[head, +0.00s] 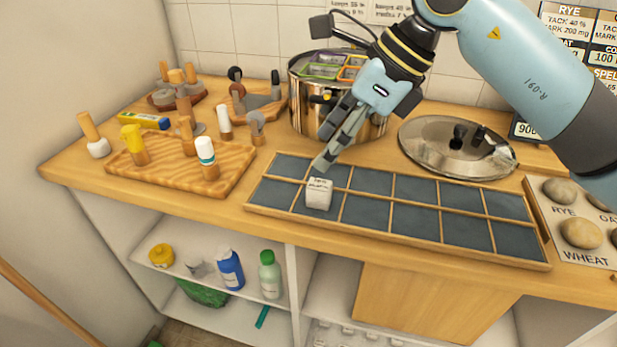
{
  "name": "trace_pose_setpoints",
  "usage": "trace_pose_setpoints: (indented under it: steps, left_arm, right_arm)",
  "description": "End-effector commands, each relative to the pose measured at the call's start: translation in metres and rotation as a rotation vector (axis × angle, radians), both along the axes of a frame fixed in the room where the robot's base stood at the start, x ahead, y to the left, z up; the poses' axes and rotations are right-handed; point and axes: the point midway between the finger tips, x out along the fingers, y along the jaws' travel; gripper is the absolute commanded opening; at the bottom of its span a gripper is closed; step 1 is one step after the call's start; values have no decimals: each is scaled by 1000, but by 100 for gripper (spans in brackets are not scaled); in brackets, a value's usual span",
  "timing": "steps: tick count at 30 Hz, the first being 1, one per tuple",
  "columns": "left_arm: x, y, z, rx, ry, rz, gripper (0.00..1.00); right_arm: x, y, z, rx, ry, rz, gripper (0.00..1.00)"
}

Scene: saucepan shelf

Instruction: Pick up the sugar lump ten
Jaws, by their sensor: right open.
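A small white cube (318,196) with dark print on its front stands in the dark gridded tray (395,232), near its left end. The print is too small for me to read fully, so I cannot confirm it is sugar lump ten. My right gripper (323,163) reaches down from the upper right, its fingertips just above and behind the cube. It is open; I cannot tell whether the fingers touch the cube or straddle it. The other tray cells look empty. My left gripper is not in view.
A steel saucepan (310,118) holding coloured boxes stands behind my gripper. Its lid (457,148) lies to the right. A wooden board (228,183) with several handled tools is on the left. A panel with labelled stones (581,233) is at the right. Shelves with bottles are below.

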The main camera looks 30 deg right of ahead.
Motion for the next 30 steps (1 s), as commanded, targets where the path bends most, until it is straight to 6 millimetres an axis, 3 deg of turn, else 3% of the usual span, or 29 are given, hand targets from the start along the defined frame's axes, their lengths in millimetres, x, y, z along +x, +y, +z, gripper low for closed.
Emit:
trace_pose_setpoints:
  steps: [2,5,12,17,25,30]
  left_arm:
    - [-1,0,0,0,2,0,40]
    - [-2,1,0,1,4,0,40]
    - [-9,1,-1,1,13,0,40]
    - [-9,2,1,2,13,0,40]
    - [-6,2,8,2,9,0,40]
    - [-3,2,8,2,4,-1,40]
  right_arm:
    - [-3,-18,-5,-80,36,-11,56]
    - [-2,-25,-15,-120,57,-20,56]
    - [8,-16,-51,-123,62,-20,56]
    - [11,-13,-62,-124,61,-19,56]
    - [24,-2,-99,-122,61,-19,56]
    - [26,-1,-107,-125,59,-18,56]
